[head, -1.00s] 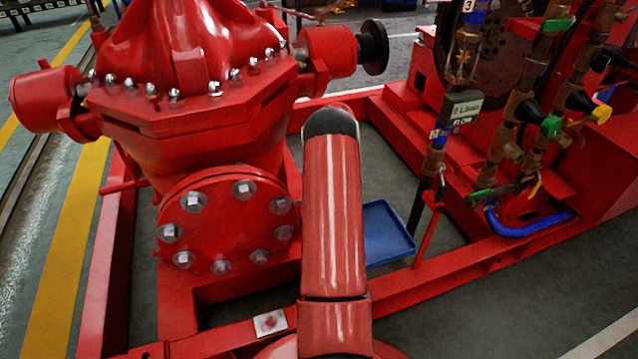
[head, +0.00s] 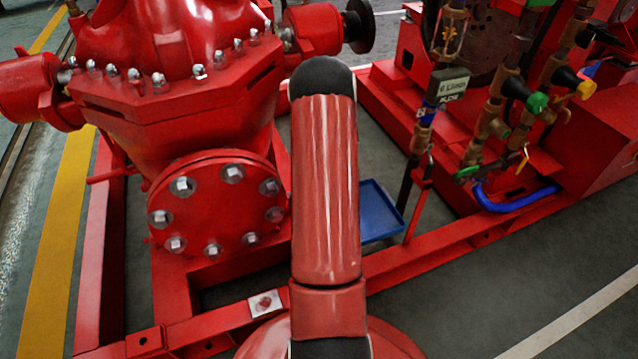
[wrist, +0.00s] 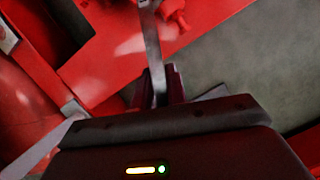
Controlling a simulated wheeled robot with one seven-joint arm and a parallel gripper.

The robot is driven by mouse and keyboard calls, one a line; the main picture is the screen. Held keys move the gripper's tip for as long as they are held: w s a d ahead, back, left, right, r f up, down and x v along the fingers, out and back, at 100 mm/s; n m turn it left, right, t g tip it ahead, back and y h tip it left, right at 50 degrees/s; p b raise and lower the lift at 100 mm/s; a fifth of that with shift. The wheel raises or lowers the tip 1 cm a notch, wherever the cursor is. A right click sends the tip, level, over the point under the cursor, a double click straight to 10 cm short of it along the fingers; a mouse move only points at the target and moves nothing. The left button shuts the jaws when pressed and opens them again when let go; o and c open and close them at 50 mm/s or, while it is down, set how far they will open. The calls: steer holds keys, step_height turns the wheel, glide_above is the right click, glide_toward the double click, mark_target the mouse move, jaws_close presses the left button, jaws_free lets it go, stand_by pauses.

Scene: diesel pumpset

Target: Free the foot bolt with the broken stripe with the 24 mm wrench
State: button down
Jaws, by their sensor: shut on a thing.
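My gripper (wrist: 160,84) shows at the lower middle of the wrist view. Its fingers are shut on a slim grey metal wrench (wrist: 152,48), which points up the picture past the fingertips. The wrench's far end runs to the top edge, and any size mark on it is unreadable. A small red bolt-like part (wrist: 173,14) stands on red metal just right of the wrench's far end; I cannot tell whether they touch. In the head view a red foot bolt (head: 264,303) sits on a pale plate on the front rail. No stripe can be made out on either. My gripper is hidden in the head view.
A large red pump (head: 180,110) with a bolted round flange (head: 215,205) stands behind the rail at left. A blue tray (head: 380,212) lies inside the frame. Brass pipes and valves (head: 490,125) rise at right. Open floor (head: 480,300) lies at front right.

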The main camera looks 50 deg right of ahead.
steer(key=shift+s+a, duration=0.1)
steer(key=shift+f, duration=0.1)
stand_by(0.5)
steer(key=shift+f+b, duration=0.45)
steer(key=shift+f, duration=0.1)
steer(key=w+d+n+g, duration=0.1)
steer(key=w+d+n, duration=0.1)
steer(key=w+n, duration=0.2)
steer(key=w+d+n+g+y+b, duration=0.1)
steer(key=w+d+n, duration=0.2)
steer(key=w+n, duration=0.2)
steer(key=w, duration=0.2)
steer(key=shift+w+d+f, duration=0.15)
steer(key=shift+w+d, duration=0.2)
stand_by(0.5)
